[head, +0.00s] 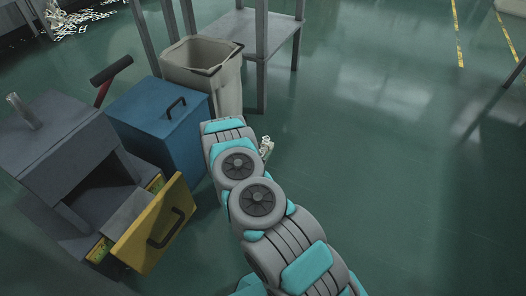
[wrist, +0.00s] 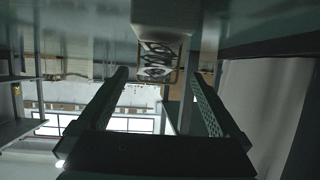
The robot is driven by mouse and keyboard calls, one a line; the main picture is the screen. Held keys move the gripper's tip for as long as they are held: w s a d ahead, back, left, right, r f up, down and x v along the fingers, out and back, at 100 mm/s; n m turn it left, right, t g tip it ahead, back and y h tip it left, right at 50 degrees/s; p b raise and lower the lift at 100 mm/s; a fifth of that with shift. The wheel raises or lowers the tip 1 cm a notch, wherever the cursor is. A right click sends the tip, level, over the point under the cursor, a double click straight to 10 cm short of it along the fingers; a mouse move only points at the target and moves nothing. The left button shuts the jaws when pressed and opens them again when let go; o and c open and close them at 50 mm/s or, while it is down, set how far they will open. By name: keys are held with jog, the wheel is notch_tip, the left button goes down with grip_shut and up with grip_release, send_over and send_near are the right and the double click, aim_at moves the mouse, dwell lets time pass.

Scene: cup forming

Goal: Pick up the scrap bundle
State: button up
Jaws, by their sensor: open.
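In the wrist view, a pale block with a lattice-like face, which looks like the scrap bundle (wrist: 158,62), is at the top centre. It lies in line with the gap between the fingertips of my gripper (wrist: 159,76). My gripper is open, with a finger on each side of the gap, and I see nothing clamped in it. I cannot tell how far the block is from the fingertips. In the head view, my arm hides the gripper. A small pale lattice piece (head: 265,147) shows just right of my arm; I cannot tell whether it is the same block.
A beige bin (head: 205,72), a blue box (head: 160,122) and a grey machine (head: 60,135) with an open yellow drawer front (head: 152,225) stand left of my arm. A grey metal table (head: 245,28) stands behind. Scrap pieces (head: 75,20) lie at the far left.

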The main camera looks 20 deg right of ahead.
aim_at(263, 152)
jog(key=x, duration=0.4)
jog(key=shift+d+f, duration=0.15)
jog(key=shift+c, duration=0.2)
jog(key=c, duration=1.5)
jog(key=shift+r, duration=0.2)
